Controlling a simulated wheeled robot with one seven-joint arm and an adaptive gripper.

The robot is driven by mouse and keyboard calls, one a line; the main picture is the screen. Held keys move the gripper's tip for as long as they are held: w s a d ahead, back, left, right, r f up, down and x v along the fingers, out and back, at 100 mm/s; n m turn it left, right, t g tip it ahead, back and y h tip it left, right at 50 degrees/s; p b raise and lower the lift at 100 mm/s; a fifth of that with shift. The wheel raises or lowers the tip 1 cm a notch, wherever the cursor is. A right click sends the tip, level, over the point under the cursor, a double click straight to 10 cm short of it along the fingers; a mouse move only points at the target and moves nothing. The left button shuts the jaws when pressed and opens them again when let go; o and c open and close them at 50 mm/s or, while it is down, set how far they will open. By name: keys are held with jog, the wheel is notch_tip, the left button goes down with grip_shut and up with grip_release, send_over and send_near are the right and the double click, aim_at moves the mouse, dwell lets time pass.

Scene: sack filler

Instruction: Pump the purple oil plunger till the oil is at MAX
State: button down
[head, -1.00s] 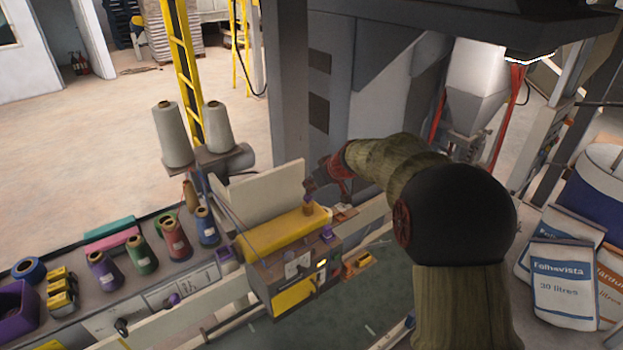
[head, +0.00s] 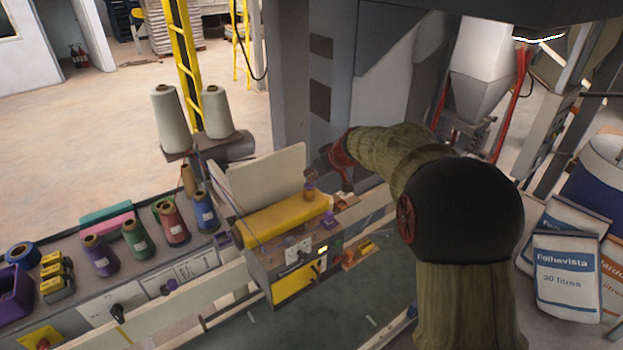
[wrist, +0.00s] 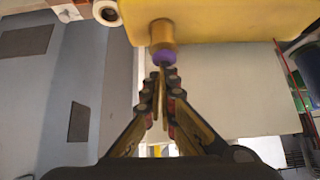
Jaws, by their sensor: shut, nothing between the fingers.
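The purple oil plunger (head: 308,187) stands on a small brass-brown cylinder at the right end of the yellow housing on the sewing machine. In the wrist view the purple cap (wrist: 163,57) shows at the end of the brass cylinder (wrist: 161,34). My gripper (wrist: 164,76) is shut and empty, its fingertips right by the purple cap. I cannot tell whether they touch it. In the head view my gripper's red part is just right of the plunger, with the fingertips hard to make out. The oil level and a MAX mark are not readable.
The machine (head: 295,262) has another purple knob (head: 327,218) on its right side. A pale upright board (head: 266,174) stands behind the yellow housing. Thread cones (head: 170,116) rise behind left, and coloured spools line the bench. Filled sacks (head: 568,275) stand at the right.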

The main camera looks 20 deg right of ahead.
dwell(0.3)
jog(key=shift+r, duration=0.35)
notch_tip(320, 180, up, 3)
jog(key=shift+w+r+p, duration=0.1)
jog(key=shift+w+p, duration=0.05)
jog(key=shift+p, duration=0.75)
jog(key=b+v, duration=0.1)
jog(key=v, duration=0.9)
jog(key=shift+r, duration=0.1)
